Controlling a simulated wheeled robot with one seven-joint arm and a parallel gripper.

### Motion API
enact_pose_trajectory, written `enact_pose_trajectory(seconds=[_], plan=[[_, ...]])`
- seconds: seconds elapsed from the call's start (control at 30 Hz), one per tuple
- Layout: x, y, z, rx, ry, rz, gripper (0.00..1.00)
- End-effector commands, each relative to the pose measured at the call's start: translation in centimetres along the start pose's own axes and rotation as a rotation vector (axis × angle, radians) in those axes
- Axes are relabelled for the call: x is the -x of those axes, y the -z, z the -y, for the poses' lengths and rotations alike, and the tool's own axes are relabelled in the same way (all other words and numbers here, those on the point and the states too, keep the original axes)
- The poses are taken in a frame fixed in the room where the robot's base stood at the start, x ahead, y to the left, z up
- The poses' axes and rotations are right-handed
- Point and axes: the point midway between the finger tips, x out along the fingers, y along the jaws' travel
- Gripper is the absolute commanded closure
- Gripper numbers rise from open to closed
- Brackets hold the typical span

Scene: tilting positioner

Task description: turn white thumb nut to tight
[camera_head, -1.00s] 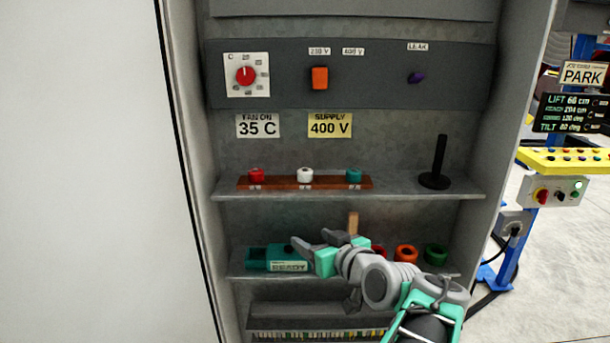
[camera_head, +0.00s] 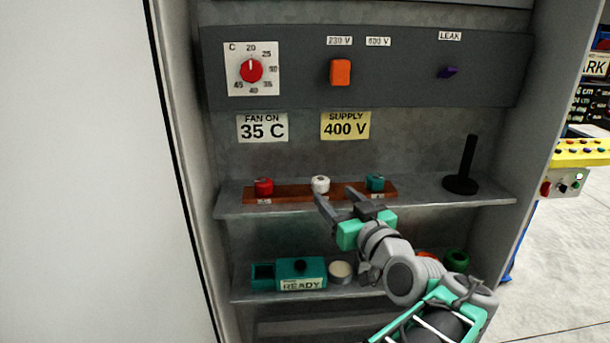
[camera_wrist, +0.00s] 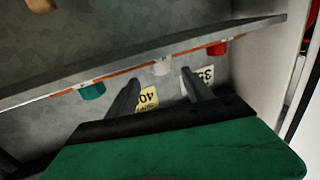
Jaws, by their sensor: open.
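The white thumb nut (camera_head: 320,184) sits in the middle of a brown strip (camera_head: 290,194) on the upper shelf, between a red nut (camera_head: 264,187) and a teal nut (camera_head: 375,184). My gripper (camera_head: 335,193) is open and empty, its fingers reaching up toward the strip. In the head view one fingertip is just below the white nut and the other is to its right. In the wrist view the white nut (camera_wrist: 162,67) shows between the fingertips (camera_wrist: 160,78), slightly beyond them. I cannot tell whether they touch. Small marks under the nuts are unreadable.
A black upright post (camera_head: 466,165) stands on the shelf at right. The lower shelf holds a teal box (camera_head: 301,273) marked READY, a pale round piece (camera_head: 341,270) and a green ring (camera_head: 456,260). Cabinet walls close both sides. Above is a panel with a red dial (camera_head: 251,71).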

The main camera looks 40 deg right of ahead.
Motion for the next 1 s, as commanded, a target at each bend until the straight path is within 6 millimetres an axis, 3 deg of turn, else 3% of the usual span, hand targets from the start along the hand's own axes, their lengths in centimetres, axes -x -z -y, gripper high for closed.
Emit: enact_pose_trajectory(seconds=[0.17,0.53,0.87,1.0], plan=[[-0.9,0.3,0.3,0.0,0.009,-0.005,0.41],[-7.3,0.3,0.7,-0.001,0.016,-0.003,0.41],[-8.0,0.1,0.5,0.001,0.009,-0.004,0.41],[-7.9,0.1,0.5,0.001,0.008,-0.004,0.53]])
